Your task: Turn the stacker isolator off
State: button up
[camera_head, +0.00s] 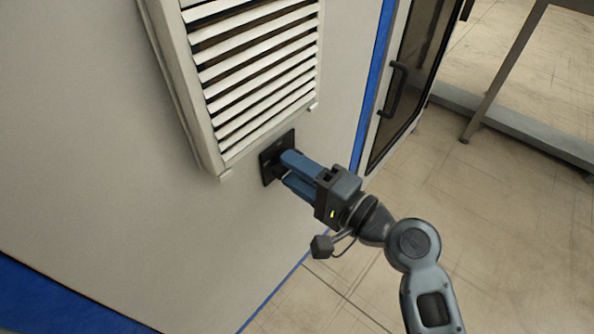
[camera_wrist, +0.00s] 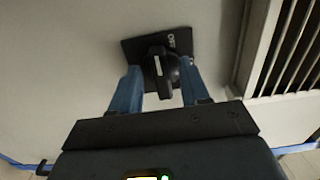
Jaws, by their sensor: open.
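The isolator is a black square plate (camera_head: 265,167) on the pale cabinet wall, just below a louvred vent. In the wrist view its plate (camera_wrist: 134,48) carries a black rotary knob (camera_wrist: 165,84) with a white mark. White lettering reading OFF shows near the plate's edge. My gripper (camera_head: 286,169) is at the plate with its two blue fingers apart. In the wrist view my gripper (camera_wrist: 160,68) has one finger on each side of the knob, with gaps visible. In the head view the fingers hide most of the knob.
The louvred vent (camera_head: 258,75) protrudes from the wall just above the isolator. A glazed door with a black handle (camera_head: 393,90) stands to the right, past a blue edge strip (camera_head: 368,100).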

jog(key=shift+d, duration=0.1)
jog(key=v, duration=0.7)
jog(key=shift+s+d, duration=0.25)
dwell(0.5)
